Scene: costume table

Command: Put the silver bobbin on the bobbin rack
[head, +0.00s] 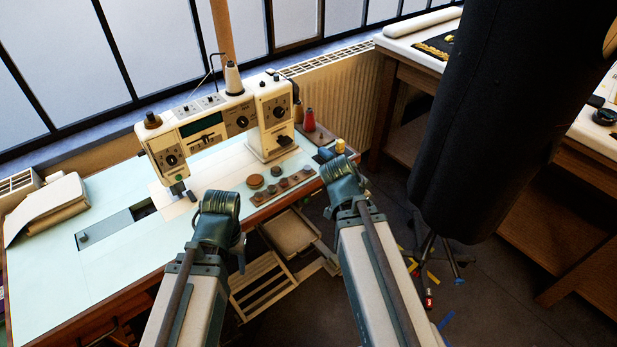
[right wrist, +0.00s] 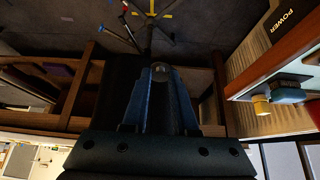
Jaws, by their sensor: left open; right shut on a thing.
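The silver bobbin (right wrist: 161,70) appears as a small grey round piece between the fingertips of my right gripper (right wrist: 160,80) in the right wrist view. In the head view my right gripper (head: 332,160) is at the table's right front edge, and the bobbin cannot be made out there. The bobbin rack (head: 284,188) seems to be the low brown strip with several small round pieces along the front edge, left of my right gripper. My left gripper (head: 238,250) is open, in front of the table edge; its fingertips are partly hidden by its wrist.
A cream sewing machine (head: 238,122) stands on the pale table (head: 130,255). A brown disc (head: 255,182) lies behind the rack. A red thread spool (head: 309,120) and a yellow spool (head: 340,146) are at the right end. A black dress form (head: 480,120) stands to the right.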

